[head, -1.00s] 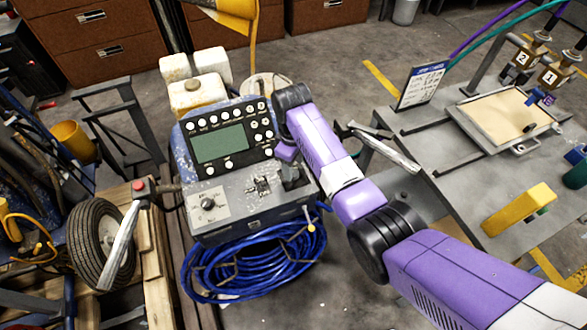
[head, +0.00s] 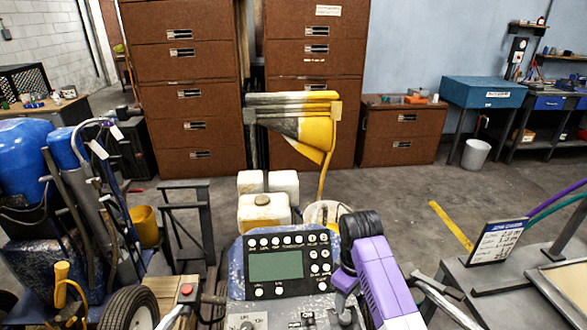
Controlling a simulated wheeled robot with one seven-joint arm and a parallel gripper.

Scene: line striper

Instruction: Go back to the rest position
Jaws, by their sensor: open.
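The line striper's control panel (head: 281,268), with a green screen and white knobs, is at the bottom centre of the head view. My purple arm (head: 382,280) reaches up from the lower right edge and bends at a black joint just right of the panel. My gripper (head: 345,314) hangs down from that bend at the panel's lower right, by the small levers (head: 308,320). It is open, but its fingertips are small, dark and partly cut by the bottom edge. I cannot tell whether it touches anything.
A grey table with a white sign (head: 498,241) stands close on the right. White jugs (head: 264,212) and a yellow chute (head: 318,135) are behind the panel. A cart with blue tanks (head: 25,160) is at left. Brown cabinets (head: 190,75) line the back. Open floor lies right of centre.

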